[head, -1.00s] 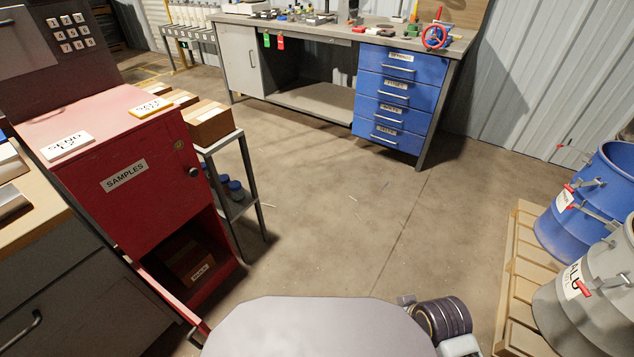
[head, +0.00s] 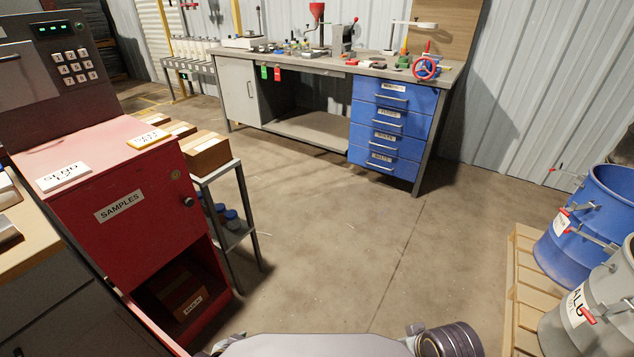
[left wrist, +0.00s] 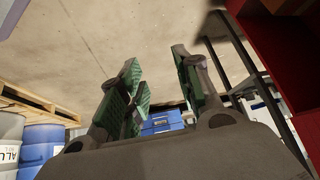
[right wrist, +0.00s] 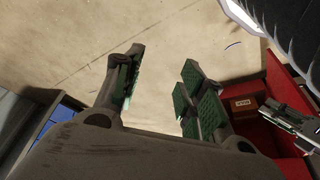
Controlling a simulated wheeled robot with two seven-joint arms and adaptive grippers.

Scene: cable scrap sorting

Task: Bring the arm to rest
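My left gripper (left wrist: 157,62) shows in the left wrist view with its green-padded fingers spread apart and nothing between them. Behind it are bare floor and, far off, the blue drawers (left wrist: 162,123). My right gripper (right wrist: 160,62) shows in the right wrist view, also open and empty, with bare floor beyond its fingertips. Neither gripper is in the head view, where only parts of my own body show at the bottom edge. Neither gripper touches anything that I can see.
A red SAMPLES cabinet (head: 150,226) stands close at left, beside a small metal rack (head: 246,215). A blue drum (head: 590,232) and a grey drum (head: 603,325) stand at right on a pallet (head: 519,283). A workbench (head: 300,70) is at the back. The floor (head: 350,215) between is clear.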

